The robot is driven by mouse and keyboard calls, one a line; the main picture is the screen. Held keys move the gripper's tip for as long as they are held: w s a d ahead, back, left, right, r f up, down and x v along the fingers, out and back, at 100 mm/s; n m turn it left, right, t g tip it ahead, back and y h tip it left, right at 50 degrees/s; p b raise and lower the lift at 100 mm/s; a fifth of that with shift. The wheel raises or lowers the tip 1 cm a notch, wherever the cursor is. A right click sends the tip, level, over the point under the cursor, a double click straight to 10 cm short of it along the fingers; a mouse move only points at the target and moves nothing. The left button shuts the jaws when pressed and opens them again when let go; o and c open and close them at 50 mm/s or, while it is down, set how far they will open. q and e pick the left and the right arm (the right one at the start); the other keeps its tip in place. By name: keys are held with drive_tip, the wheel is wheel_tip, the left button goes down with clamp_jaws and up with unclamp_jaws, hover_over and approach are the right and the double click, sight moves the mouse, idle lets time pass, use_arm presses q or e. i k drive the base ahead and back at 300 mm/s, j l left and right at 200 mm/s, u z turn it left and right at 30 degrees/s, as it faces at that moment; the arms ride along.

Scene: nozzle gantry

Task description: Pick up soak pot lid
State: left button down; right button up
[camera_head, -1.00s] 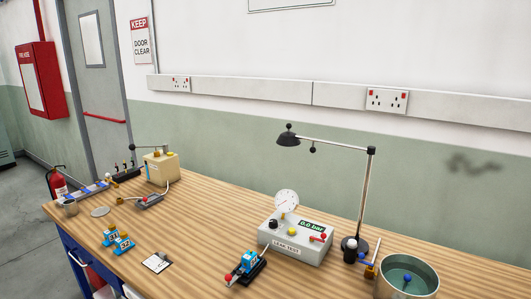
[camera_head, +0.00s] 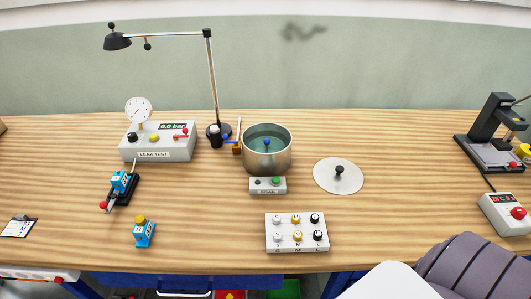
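The soak pot lid (camera_head: 327,180) is a flat, light grey disc with a black knob (camera_head: 339,169) at its middle. It lies on the wooden bench to the right of the soak pot. The soak pot (camera_head: 267,160) is an open metal pot with greenish liquid and a blue ball-like thing inside. Neither of my grippers is in view.
A small box with a green button (camera_head: 268,185) stands in front of the pot. A tray of knobs (camera_head: 296,232) is nearer the front edge. The leak test box (camera_head: 158,142) and lamp (camera_head: 211,85) stand left. A press-like device (camera_head: 494,135) stands right. Bench around the lid is clear.

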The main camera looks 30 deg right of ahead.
sight(335, 175)
drive_tip(key=z, duration=1.65)
